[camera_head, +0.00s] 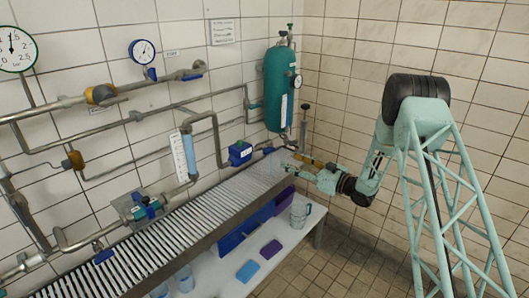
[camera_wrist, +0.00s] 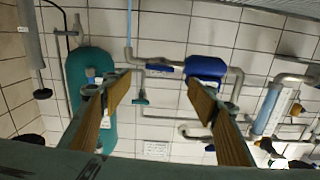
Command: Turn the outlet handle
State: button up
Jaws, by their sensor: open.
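A small blue outlet handle (camera_head: 268,150) sits on the pipe end left of the green tank, above a thin pale blue stream. In the wrist view, which looks upside down, the outlet pipe (camera_wrist: 148,59) shows beyond my fingers with a small blue part (camera_wrist: 179,64) beside it, likely the handle. My gripper (camera_head: 299,167) is to the right of the outlet in the head view, apart from it. The wrist view shows its two wood-coloured fingers (camera_wrist: 157,88) spread wide with nothing between them.
The green tank (camera_head: 279,88) stands close behind my gripper. A blue box-shaped device (camera_head: 240,153) is on the pipe to the left. Below is a slatted metal grate (camera_head: 190,215), with a grey jug (camera_head: 300,211) and purple and blue items on a white shelf beneath.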

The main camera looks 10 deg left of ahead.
aim_at(269, 150)
dwell(0.4)
jog(key=shift+b+x, duration=0.9)
jog(key=shift+x, duration=5.95)
jog(key=shift+c, duration=0.5)
jog(key=shift+f, duration=0.1)
jog(key=c, duration=0.8)
